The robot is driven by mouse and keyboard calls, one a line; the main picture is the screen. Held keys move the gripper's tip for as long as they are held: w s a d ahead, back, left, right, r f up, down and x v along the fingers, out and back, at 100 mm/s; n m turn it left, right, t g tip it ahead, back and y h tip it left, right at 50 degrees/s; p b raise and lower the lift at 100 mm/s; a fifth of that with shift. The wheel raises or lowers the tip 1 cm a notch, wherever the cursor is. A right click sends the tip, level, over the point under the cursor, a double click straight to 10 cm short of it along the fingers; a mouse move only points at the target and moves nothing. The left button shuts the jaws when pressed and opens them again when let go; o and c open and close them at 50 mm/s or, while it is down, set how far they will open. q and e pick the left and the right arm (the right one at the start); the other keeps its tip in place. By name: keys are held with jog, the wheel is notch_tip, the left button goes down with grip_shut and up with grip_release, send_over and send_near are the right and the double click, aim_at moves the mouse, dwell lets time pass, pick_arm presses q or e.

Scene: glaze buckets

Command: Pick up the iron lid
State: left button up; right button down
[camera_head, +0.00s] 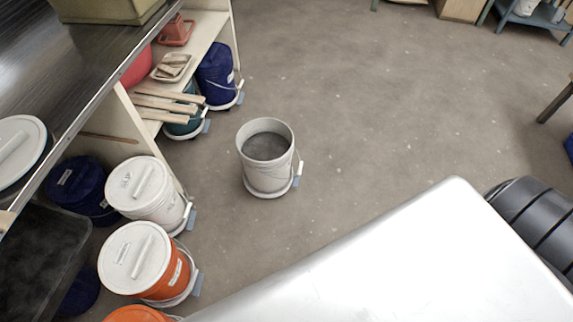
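A round white lid (22,152) with a raised bar handle lies on the metal counter at the left edge of the view, partly cut off. I cannot read any label that marks it as the iron lid. An open white bucket (268,178) with grey contents stands on the floor near the middle. White lids also sit on a white bucket (168,210) and an orange bucket (172,278) at the lower left; their writing is too small to read. Neither of my grippers is in view.
The metal counter (105,75) has shelving beneath. Blue buckets (216,72) and wooden slats (165,102) are by the shelf. A dark tray (40,262) is at the lower left. Open floor (390,100) lies right of the open bucket.

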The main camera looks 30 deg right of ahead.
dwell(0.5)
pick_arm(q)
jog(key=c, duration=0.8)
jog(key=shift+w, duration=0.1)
